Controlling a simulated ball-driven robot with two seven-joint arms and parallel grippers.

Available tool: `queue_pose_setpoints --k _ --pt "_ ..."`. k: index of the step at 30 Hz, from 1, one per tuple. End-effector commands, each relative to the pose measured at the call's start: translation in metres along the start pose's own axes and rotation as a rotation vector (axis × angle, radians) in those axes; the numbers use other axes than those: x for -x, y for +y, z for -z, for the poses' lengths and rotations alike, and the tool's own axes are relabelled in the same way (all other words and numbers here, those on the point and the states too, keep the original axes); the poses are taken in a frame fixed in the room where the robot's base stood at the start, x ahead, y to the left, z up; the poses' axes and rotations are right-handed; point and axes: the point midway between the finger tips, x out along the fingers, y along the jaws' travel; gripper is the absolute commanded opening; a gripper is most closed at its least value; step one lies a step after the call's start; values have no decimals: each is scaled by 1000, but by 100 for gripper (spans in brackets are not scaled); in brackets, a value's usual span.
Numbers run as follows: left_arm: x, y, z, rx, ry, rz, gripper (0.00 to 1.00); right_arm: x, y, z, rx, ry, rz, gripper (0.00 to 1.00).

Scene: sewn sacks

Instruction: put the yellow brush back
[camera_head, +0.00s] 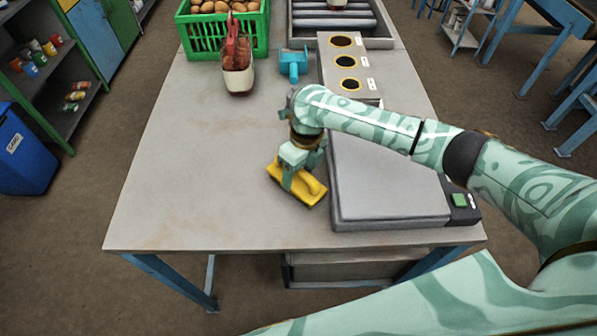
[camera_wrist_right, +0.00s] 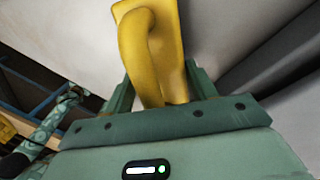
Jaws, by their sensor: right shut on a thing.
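The yellow brush (camera_head: 312,191) is at the right-middle of the table, just left of the flat grey scale plate. My right gripper (camera_head: 290,182) points down over it and is shut on its handle. In the right wrist view the brush (camera_wrist_right: 178,45) runs up from between the gripper fingers (camera_wrist_right: 160,98), its curved handle toward the camera. I cannot tell whether the brush touches the tabletop.
The scale (camera_head: 388,190) lies right of the brush. Behind it stands a box with three round holes (camera_head: 322,62). The table's left and front (camera_head: 190,170) are clear.

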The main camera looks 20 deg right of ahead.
Motion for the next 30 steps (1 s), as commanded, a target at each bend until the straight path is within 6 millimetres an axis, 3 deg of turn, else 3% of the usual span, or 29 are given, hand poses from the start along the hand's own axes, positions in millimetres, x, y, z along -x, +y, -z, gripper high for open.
queue_pose_setpoints --k 3,4,6,17,30 --pt "-2 0 -1 0 -1 0 36 -4 -1 0 0 1 0 39" --pt "-2 0 -1 0 -1 0 36 -3 -1 0 0 1 0 65" --pt "-1 0 -1 0 -1 0 36 -3 -1 0 0 1 0 79" --pt "2 0 0 0 0 1 36 6 0 0 0 -1 2 79" --pt "26 -2 5 0 9 4 36 101 0 0 0 -1 2 79"
